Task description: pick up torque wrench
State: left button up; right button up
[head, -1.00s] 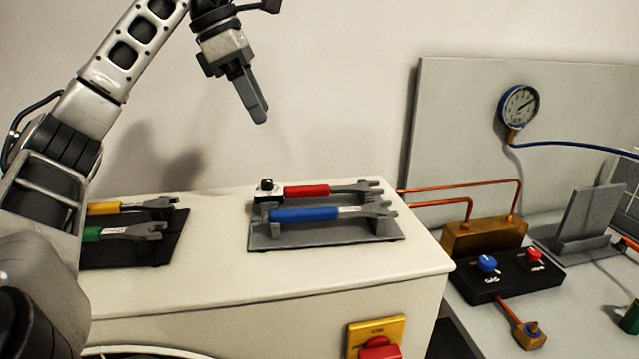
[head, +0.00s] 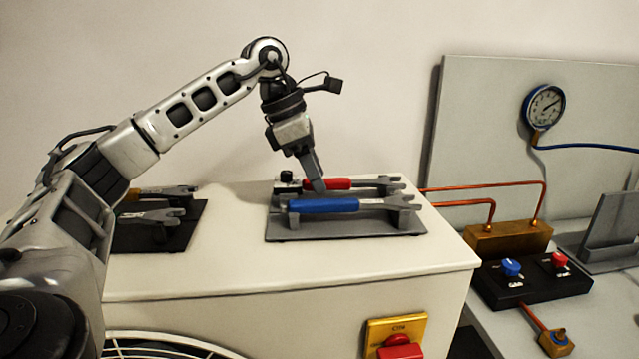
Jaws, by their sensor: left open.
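Two torque wrenches lie on a grey rack (head: 340,229) on the cream cabinet. The red-handled wrench (head: 363,184) is at the back, with a black knob at its left end. The blue-handled wrench (head: 345,205) is in front of it, its grey open-end head to the right. My left gripper (head: 319,188) points down at the handles, its fingertips at the red handle's left part and just behind the blue one. It is open, with no wrench seen lifted. Whether the fingers straddle a handle I cannot tell. My right gripper is not in view.
A dark rack (head: 150,238) with two more wrenches sits at the left, partly behind my arm. A red switch on a yellow plate (head: 397,335) is on the cabinet front. At right are a gauge (head: 544,106), copper pipes and a black valve box (head: 530,280).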

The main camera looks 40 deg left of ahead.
pick_arm(q)
jog(key=shift+f, duration=0.15)
jog(key=shift+c, duration=0.3)
grip_shut()
